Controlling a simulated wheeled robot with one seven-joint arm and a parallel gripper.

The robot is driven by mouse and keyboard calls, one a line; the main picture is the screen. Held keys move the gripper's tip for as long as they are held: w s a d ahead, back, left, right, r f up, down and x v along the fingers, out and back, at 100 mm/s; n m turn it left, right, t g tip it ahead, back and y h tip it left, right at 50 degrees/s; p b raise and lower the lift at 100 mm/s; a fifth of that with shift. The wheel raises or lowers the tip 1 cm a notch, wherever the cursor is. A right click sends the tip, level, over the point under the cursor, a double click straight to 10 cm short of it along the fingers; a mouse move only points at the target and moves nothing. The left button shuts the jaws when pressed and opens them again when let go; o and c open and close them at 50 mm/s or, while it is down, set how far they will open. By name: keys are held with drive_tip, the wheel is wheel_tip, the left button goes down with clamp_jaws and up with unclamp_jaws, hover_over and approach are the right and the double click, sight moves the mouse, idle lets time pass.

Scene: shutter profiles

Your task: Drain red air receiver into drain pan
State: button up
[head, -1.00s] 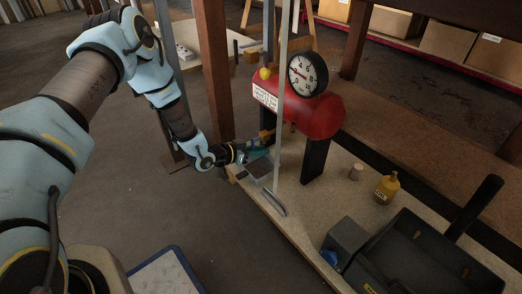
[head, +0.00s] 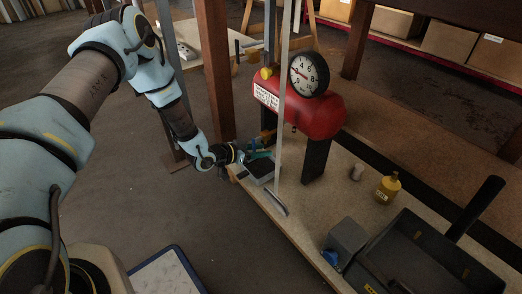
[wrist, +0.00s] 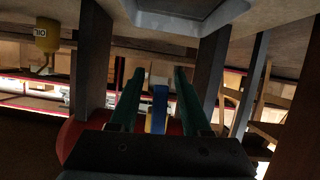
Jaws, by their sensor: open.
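The red air receiver (head: 318,118) stands on dark legs on the bench, with a round gauge (head: 308,74) on top. Its underside shows as a red edge low in the wrist view (wrist: 75,135). The grey drain pan (head: 261,171) lies on the bench below its left end; it shows at the top of the wrist view (wrist: 180,22). My gripper (head: 262,154) is under that end, above the pan. In the wrist view its green fingers (wrist: 157,80) are open, with a blue lever-like part (wrist: 160,105) between them, apparently untouched. A yellow part beside it is mostly hidden.
A thin upright post (head: 281,100) stands just in front of the receiver, close to my gripper. Receiver legs flank my gripper in the wrist view.

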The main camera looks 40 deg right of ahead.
drive_tip(key=s+p+v, duration=0.1)
drive_tip(key=p+v, duration=0.2)
drive_tip(key=v, duration=0.7)
drive_tip(key=shift+w+a+r, duration=0.2)
drive_tip(key=shift+w+a, duration=0.05)
drive_tip(key=shift+w, duration=0.3)
drive_tip(key=shift+w, duration=0.1)
